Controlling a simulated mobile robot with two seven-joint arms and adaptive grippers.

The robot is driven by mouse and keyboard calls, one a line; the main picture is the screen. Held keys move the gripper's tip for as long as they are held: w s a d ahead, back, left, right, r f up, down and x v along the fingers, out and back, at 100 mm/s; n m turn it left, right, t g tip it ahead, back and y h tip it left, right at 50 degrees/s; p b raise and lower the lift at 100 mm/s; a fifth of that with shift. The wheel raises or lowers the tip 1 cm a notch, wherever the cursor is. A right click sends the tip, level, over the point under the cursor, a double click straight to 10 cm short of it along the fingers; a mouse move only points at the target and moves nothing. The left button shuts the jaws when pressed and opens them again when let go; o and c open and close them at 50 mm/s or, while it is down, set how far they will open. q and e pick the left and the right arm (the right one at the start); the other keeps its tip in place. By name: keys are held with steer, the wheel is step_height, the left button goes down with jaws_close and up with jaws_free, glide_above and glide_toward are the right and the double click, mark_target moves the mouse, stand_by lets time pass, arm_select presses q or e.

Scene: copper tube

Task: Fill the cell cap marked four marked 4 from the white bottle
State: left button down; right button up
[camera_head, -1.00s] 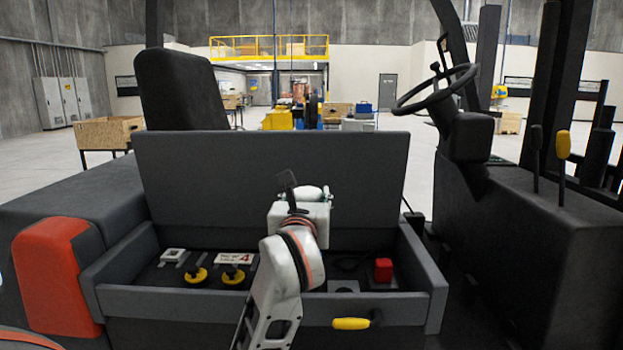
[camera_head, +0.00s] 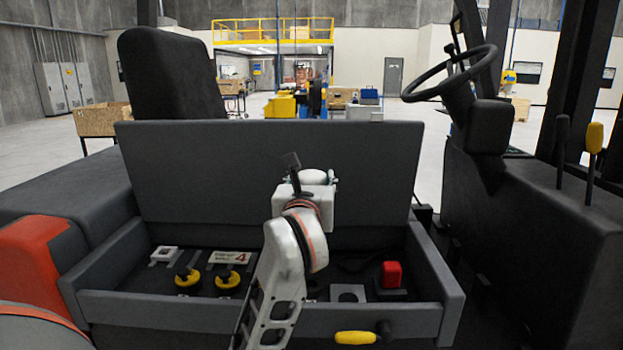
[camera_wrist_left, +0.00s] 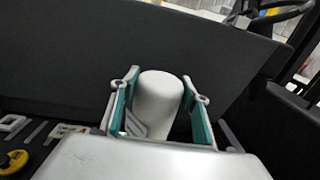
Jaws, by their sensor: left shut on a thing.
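The white bottle (camera_wrist_left: 158,98) stands between the teal-lined fingers of my left gripper (camera_wrist_left: 161,80) in the left wrist view. The gripper is shut on it. In the head view the bottle's rounded white top (camera_head: 313,176) shows behind the wrist, and my left gripper (camera_head: 308,182) is over the open battery compartment; its fingers are mostly hidden. My right gripper is out of view.
The dark compartment's front wall (camera_head: 150,305) and raised back panel (camera_head: 270,160) surround the cells. A red block (camera_head: 390,274) and a grey square plate (camera_head: 348,293) are inside at right. A yellow-handled lever (camera_head: 355,337) sticks out in front. A steering wheel (camera_head: 450,74) stands at upper right.

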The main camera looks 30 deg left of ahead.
arm_select(q)
steer(key=shift+s, duration=0.1)
steer(key=shift+f+b, duration=0.45)
step_height(320, 180, down, 4)
steer(key=b, duration=0.3)
steer(key=shift+r, duration=0.2)
steer(key=shift+f+b, duration=0.65)
steer(key=shift+f, duration=0.4)
